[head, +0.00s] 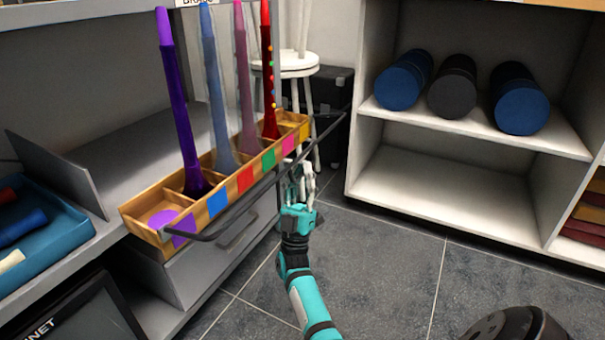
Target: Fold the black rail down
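The black rail (235,207) is a thin bar running along the front of a wooden tray (140,229), about level with its front face. Its far end (333,125) reaches past the tray's right end. My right gripper (299,168), on a teal arm, is at the rail's far half, with its pale fingers pointing up and away. The fingers overlap the rail in the picture; I cannot tell whether they touch it or how far apart they are. My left gripper is not in view.
Several tall coloured instruments, among them a purple one (177,110) and a red one (268,75), stand in the tray. A drawer front (225,258) lies below. A blue bin (70,232) is at left. A white stool (298,62) stands behind. Grey floor (390,260) is open at right.

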